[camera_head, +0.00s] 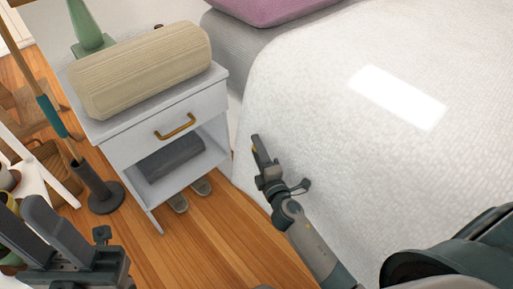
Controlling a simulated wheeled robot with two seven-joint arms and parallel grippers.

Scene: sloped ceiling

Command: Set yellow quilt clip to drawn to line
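My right gripper (257,143) reaches in from the lower right, with its dark fingers at the bed's near left edge, beside the white quilt (330,130). A small yellow patch (253,149) shows at its fingers. I cannot tell whether this is the yellow quilt clip or whether the fingers hold it. No drawn line can be made out on the quilt. My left gripper (45,222) is at the lower left, in front of the floor items, away from the bed.
A white nightstand (142,145) with a brass handle (175,126) stands left of the bed, bearing a beige bolster (145,70) and a green object (88,30). A grey roll (172,158) lies on its shelf. A dark stand (98,188) and clutter fill the left floor.

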